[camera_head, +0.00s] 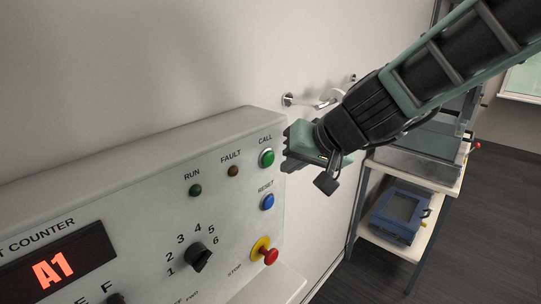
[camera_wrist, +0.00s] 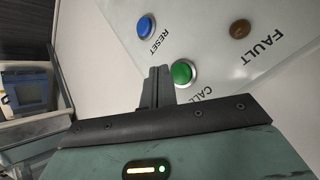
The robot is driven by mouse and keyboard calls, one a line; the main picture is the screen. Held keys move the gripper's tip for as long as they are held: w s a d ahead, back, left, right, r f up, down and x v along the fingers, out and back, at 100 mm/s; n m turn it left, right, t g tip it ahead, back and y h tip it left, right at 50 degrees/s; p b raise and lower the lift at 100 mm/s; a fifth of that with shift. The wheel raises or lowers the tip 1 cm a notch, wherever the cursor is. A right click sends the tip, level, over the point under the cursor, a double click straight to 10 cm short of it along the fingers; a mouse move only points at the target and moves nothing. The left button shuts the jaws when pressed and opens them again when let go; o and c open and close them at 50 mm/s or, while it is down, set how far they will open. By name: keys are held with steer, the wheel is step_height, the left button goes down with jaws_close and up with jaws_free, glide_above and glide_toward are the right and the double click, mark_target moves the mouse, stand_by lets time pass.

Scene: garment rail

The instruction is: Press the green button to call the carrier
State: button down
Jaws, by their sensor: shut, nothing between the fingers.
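The green CALL button (camera_head: 267,157) sits at the upper right of the grey control panel (camera_head: 150,170). It also shows in the wrist view (camera_wrist: 182,73), just right of my fingertips. My gripper (camera_head: 287,150) is shut and empty, just to the right of the button in the head view. In the wrist view the closed fingers (camera_wrist: 158,75) point toward the panel beside the button. I cannot tell whether the fingertips touch the button.
Below CALL is the blue RESET button (camera_head: 268,201), then the red STOP knob (camera_head: 270,256). The FAULT lamp (camera_head: 233,171), RUN lamp (camera_head: 195,190) and rotary selector (camera_head: 199,257) are to the left. A shelf unit with a blue device (camera_head: 398,212) stands at right.

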mark_target(268, 159)
steer(key=shift+w+a, duration=0.45)
steer(key=shift+a, duration=0.05)
steer(key=shift+a, duration=0.15)
stand_by(1.7)
steer(key=shift+w+a, duration=0.25)
